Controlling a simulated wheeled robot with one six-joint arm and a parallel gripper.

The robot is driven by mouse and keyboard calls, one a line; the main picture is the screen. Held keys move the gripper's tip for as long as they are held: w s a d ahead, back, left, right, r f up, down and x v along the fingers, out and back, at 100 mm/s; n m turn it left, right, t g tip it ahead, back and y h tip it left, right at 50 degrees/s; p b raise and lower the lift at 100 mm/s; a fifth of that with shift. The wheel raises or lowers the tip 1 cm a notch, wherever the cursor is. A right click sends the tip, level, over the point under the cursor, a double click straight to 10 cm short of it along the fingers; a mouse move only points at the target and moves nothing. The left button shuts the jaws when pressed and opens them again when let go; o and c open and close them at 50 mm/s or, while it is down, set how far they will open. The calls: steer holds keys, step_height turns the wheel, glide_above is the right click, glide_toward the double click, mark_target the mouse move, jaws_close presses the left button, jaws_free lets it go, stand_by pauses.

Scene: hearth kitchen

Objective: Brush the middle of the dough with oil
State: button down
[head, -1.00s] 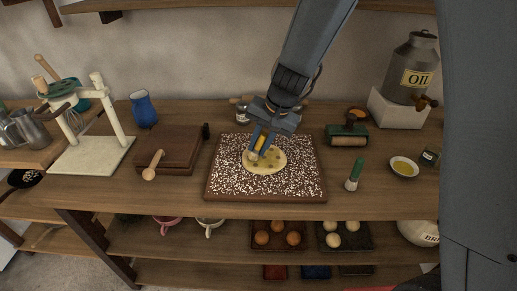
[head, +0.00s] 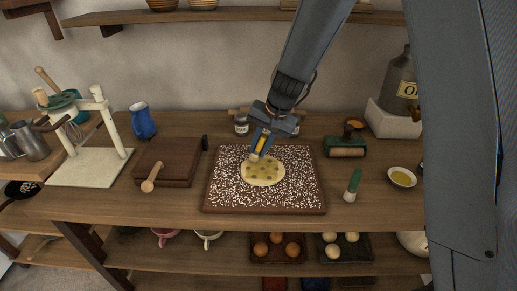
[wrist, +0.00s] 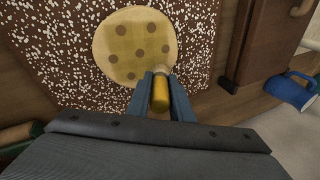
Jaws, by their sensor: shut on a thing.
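The dough (head: 263,174) is a flat round on a floured brown board (head: 222,191). In the wrist view the dough (wrist: 128,46) has a yellower middle, a paler rim and several brown spots. My gripper (head: 262,142) is shut on a yellow-handled brush (head: 260,146), which also shows in the wrist view (wrist: 160,93). The pale brush tip is at the dough's back-left edge; I cannot tell whether it touches. A small white bowl of yellow oil (head: 402,178) stands at the right. The grey oil can (head: 397,75) is partly hidden by my arm.
A green-handled tool (head: 354,185) stands right of the board. A green-and-wood roller (head: 346,146) and small jars (head: 241,126) are behind. A wooden press (head: 170,161), blue jug (head: 143,121) and white stand (head: 90,167) are at left. Bare table lies in front of the board.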

steer(key=shift+s+a+f+b, duration=0.1)
steer(key=shift+s+a+b, duration=0.1)
steer(key=shift+s, duration=1.05)
steer(key=shift+s+a+r+b, duration=0.1)
steer(key=shift+s+a+b, duration=0.1)
steer(key=shift+s, duration=1.1)
steer(key=shift+s+a+f+b, duration=0.1)
steer(key=shift+s+b, duration=0.1)
steer(key=shift+s, duration=1.05)
steer(key=shift+w+d+p, duration=0.1)
steer(key=shift+w+d, duration=0.05)
steer(key=shift+w, duration=1.1)
steer(key=shift+w+d+p, duration=0.15)
steer(key=shift+w+d, duration=0.05)
steer(key=shift+w, duration=1.05)
steer(key=shift+w+d+p, duration=0.1)
steer(key=shift+w+d, duration=0.05)
steer(key=shift+w, duration=1.1)
steer(key=shift+r+p, duration=2.4)
steer(key=shift+r, duration=0.65)
steer(key=shift+r, duration=0.1)
steer(key=shift+r+p, duration=1.2)
steer(key=shift+r, duration=0.2)
